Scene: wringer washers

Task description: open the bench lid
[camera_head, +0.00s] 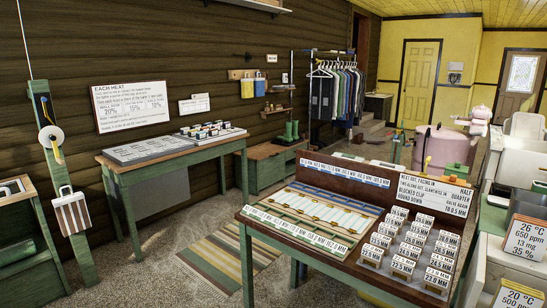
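A low bench (270,173) with green sides stands against the dark log wall, beyond the sign table. Its brown wooden top (262,151), which looks like the lid, lies flat and appears closed. A pair of green boots (291,130) is at the bench's right end; I cannot tell whether they rest on the lid or on a ledge behind it. The table's right legs stand close to the bench's left end in the picture. Neither of my grippers is in view.
A green table with cards (170,157) stands left of the bench. A striped rug (225,258) lies on the floor before it. A large display table (330,215) fills the near right. A clothes rack (335,85) stands beyond the bench. Grey floor shows between the tables.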

